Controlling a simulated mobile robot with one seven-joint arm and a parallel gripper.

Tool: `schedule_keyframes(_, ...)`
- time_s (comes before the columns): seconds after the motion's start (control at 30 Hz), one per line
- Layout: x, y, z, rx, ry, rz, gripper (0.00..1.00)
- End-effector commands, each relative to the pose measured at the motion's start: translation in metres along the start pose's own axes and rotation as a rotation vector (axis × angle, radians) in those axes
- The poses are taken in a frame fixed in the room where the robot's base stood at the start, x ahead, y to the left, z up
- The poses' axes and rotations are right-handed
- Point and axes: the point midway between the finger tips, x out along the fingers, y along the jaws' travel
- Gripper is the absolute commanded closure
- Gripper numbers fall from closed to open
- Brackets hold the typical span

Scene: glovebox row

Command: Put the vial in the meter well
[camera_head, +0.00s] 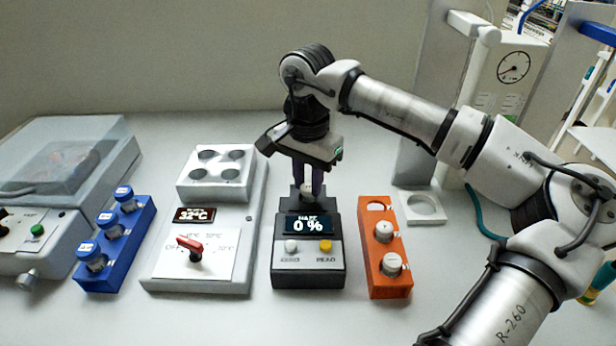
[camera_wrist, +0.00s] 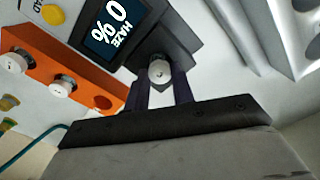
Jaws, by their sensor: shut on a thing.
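The meter (camera_head: 308,253) is a dark box with a "HAZE 0 %" screen, a white button and a yellow button. Its raised well block (camera_head: 308,203) is at the back. My gripper (camera_head: 307,190) points down over the well block, its fingers shut on a white-capped vial (camera_wrist: 159,72). In the wrist view the cap shows between the fingertips of my gripper (camera_wrist: 162,88), over the dark well block (camera_wrist: 178,48). The vial's lower part is hidden, so I cannot tell how deep it sits in the well.
An orange rack (camera_head: 381,215) right of the meter holds two capped vials and has one empty hole. A heater block with a red knob (camera_head: 190,246) stands left. A blue rack (camera_head: 141,228) holds several blue-capped vials. A white ring stand (camera_head: 422,207) is behind right.

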Motion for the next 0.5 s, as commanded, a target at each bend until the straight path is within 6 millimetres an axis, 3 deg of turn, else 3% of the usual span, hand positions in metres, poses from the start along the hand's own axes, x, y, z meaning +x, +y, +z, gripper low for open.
schedule_keyframes(0.23,0.0049,-0.0001,-0.0001,0.0,0.0,0.0,1.0)
schedule_keyframes(0.27,0.003,-0.0001,-0.0001,0.0,0.0,0.0,0.72)
schedule_keyframes(0.4,0.0027,-0.0001,-0.0001,0.0,0.0,0.0,0.54)
schedule_keyframes(0.5,0.0026,-0.0001,-0.0001,0.0,0.0,0.0,0.54)
